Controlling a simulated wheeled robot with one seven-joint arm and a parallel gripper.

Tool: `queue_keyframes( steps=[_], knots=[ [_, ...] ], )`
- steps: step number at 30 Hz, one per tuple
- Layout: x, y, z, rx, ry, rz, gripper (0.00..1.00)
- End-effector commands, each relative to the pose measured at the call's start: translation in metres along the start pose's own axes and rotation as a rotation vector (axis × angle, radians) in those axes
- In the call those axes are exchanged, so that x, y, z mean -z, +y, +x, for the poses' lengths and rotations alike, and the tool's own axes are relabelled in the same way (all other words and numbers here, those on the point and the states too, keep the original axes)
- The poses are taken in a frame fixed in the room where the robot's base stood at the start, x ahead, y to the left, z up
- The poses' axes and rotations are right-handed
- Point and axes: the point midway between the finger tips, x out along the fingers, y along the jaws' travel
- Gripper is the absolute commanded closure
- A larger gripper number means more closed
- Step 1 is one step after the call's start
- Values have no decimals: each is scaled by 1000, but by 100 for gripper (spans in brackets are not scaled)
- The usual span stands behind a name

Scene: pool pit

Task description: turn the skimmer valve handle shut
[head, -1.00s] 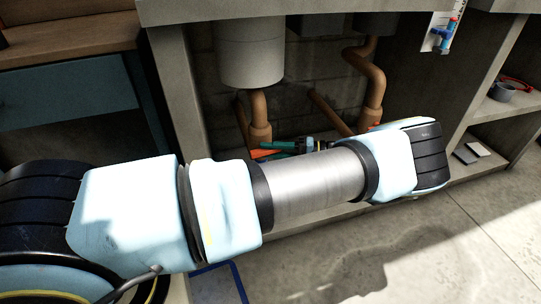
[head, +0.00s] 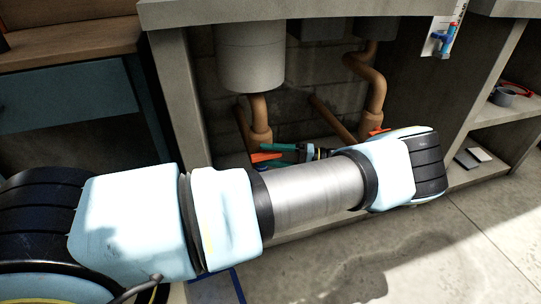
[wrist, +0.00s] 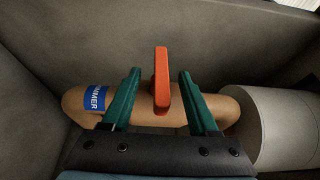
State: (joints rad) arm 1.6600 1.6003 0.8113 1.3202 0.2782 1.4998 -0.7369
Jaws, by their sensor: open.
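The orange valve handle (wrist: 161,80) stands between the two green fingers of my gripper (wrist: 158,88) in the wrist view. In the picture it runs across the tan pipe (wrist: 150,118) behind it. A gap shows on each side of the handle, so my open fingers appear not to touch it. A blue label (wrist: 95,98) ending in "MMER" is wrapped on the pipe at left. In the head view my gripper (head: 283,149) is partly hidden by my arm, with the orange handle (head: 264,157) just left of it.
A grey cylinder (wrist: 270,125) stands close at right in the wrist view. In the head view, a grey canister (head: 250,60) hangs above, and another orange-red handle (head: 378,131) shows at the right pipe (head: 377,85). A shelf (head: 505,110) holds grey tape (head: 503,97).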

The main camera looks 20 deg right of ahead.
Motion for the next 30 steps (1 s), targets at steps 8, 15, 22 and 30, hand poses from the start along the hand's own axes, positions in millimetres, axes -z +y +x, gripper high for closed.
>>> queue_keyframes(
  steps=[8, 15, 22, 30],
  knots=[
    [0, 0, -5, -1, 2, -1, 40],
    [1, 1, -45, -3, 4, -1, 40],
    [1, 2, -88, -2, 3, -1, 40],
    [0, 0, -108, -1, 1, 0, 40]
  ],
)
